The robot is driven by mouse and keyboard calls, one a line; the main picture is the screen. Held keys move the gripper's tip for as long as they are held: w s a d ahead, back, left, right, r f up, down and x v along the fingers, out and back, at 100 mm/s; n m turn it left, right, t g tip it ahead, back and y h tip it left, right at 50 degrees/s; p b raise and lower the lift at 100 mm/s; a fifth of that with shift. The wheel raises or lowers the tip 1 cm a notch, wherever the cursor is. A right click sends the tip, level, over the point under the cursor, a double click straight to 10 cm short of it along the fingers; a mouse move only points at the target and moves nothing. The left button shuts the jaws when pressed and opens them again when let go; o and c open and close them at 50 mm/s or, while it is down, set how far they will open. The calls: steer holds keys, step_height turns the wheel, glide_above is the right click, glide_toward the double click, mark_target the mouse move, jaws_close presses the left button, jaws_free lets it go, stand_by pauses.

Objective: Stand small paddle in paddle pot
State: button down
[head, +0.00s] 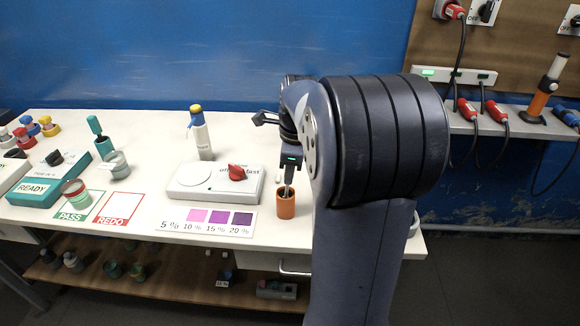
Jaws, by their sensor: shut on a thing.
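The paddle pot (286,209) is an orange-brown cup standing on the white bench, right of the stirrer plate. My gripper (289,178) points down just above the pot, its fingers partly hidden by my arm. It is shut on the small paddle (287,189), a thin grey piece whose lower end reaches the pot's mouth. The paddle looks close to upright. I cannot tell whether it touches the pot's bottom.
The grey stirrer plate (215,187) with a red knob stands left of the pot. A colour chart (208,222) lies in front of it. A yellow-capped bottle (201,133) stands behind. The teal READY box (62,182) is far left. The bench's front edge is near the pot.

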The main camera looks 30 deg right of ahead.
steer(key=shift+f, duration=0.55)
steer(key=c, duration=1.3)
jaws_free()
steer(key=shift+o, duration=0.2)
steer(key=shift+r, duration=0.15)
steer(key=r+p, duration=0.6)
steer(key=r, duration=0.1)
steer(key=s+r+p, duration=0.1)
steer(key=r+p, duration=0.2)
steer(key=shift+d+r, duration=0.25)
steer(key=shift+d, duration=0.05)
steer(key=shift+f, duration=0.15)
